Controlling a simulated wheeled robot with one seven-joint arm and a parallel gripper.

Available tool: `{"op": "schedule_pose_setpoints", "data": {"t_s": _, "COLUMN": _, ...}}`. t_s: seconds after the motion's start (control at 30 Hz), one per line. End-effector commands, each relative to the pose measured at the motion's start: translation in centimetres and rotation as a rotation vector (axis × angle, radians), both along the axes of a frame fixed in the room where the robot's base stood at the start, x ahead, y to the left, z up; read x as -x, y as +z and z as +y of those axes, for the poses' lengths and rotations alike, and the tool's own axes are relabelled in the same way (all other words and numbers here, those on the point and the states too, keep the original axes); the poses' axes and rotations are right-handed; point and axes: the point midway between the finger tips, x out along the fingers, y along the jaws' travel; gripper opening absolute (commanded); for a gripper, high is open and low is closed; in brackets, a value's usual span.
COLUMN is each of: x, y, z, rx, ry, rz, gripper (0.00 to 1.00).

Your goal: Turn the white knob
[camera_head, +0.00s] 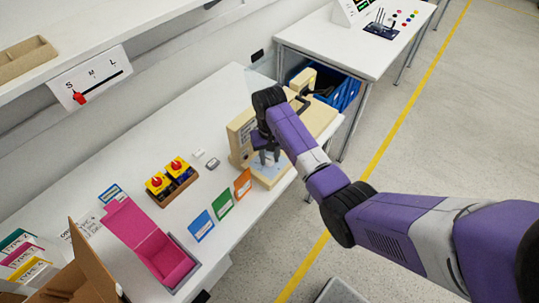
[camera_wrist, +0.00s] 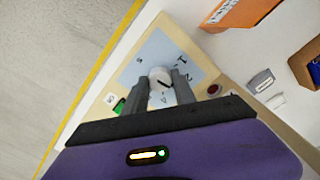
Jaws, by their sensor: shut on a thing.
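The white knob (camera_wrist: 159,77) shows in the wrist view as a round knob with a dark pointer mark. It sits on a pale blue dial plate (camera_wrist: 140,62) with printed numbers, set in a beige panel (camera_wrist: 205,81). My gripper (camera_wrist: 162,85) is over the panel, with one grey finger on each side of the knob, and is shut on it. In the head view my gripper (camera_head: 267,157) reaches down to the beige unit (camera_head: 268,178) at the table's right part. The knob is hidden there behind my gripper.
A red button (camera_wrist: 214,90) and a green switch (camera_wrist: 118,106) are on the same panel. A pink box (camera_head: 150,250) and yellow boxes with red knobs (camera_head: 170,178) are farther left.

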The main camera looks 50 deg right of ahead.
Motion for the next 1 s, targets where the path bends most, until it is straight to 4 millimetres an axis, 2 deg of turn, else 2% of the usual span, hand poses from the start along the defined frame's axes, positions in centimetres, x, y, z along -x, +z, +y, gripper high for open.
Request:
{"op": "schedule_pose_setpoints", "data": {"t_s": 0.6, "x": -0.12, "y": 0.09, "z": 0.0, "rx": 0.002, "ry": -0.569, "rz": -0.003, "gripper": 0.0}}
{"op": "schedule_pose_setpoints", "data": {"t_s": 1.0, "x": -0.12, "y": 0.12, "z": -0.07, "rx": 0.002, "ry": -0.804, "rz": -0.003, "gripper": 0.0}}
